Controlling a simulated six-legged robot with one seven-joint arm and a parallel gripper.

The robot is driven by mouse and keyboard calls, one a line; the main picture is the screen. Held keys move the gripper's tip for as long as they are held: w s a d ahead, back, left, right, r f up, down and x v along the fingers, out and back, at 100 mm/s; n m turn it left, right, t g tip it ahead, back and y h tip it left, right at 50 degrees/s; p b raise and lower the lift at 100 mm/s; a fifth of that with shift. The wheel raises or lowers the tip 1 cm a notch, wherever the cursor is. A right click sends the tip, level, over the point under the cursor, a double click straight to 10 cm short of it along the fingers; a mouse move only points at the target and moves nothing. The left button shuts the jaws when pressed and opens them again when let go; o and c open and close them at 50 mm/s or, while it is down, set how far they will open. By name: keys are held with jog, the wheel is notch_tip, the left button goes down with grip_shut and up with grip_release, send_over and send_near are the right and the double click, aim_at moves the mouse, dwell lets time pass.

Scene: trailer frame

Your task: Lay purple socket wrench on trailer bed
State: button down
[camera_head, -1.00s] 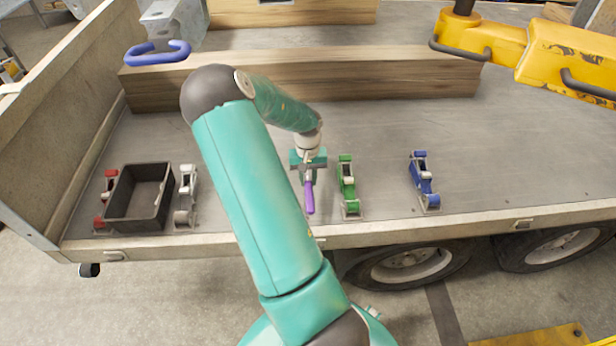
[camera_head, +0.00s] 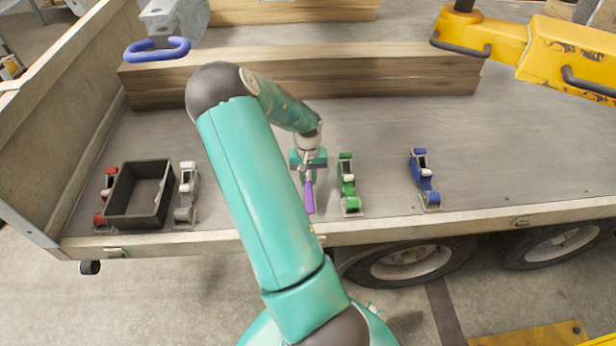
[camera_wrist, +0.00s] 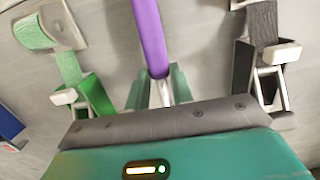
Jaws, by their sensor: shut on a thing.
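The purple socket wrench (camera_head: 309,197) is in my gripper (camera_head: 307,175), its purple handle pointing toward the near edge of the trailer bed (camera_head: 380,125). In the wrist view the purple handle (camera_wrist: 150,38) runs up from between the fingers of my gripper (camera_wrist: 158,92), which are shut on its metal part. The wrench's far end is hidden by my gripper. The wrench is over the bed near its front edge, just left of the green ratchet strap. I cannot tell whether it touches the bed.
A green ratchet strap (camera_head: 347,187) and a blue one (camera_head: 424,180) lie to the right. A black bin (camera_head: 116,205) stands at left between a red strap (camera_head: 101,219) and a grey strap (camera_head: 186,190). Wooden beams (camera_head: 400,75) lie behind. A yellow machine (camera_head: 560,60) stands at the back right.

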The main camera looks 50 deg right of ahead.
jog(key=shift+f, duration=0.7)
jog(key=shift+c, duration=2)
grip_release()
jog(key=o, duration=0.4)
notch_tip(320, 180, up, 14)
jog(key=w+d, duration=0.1)
jog(key=shift+f, duration=0.15)
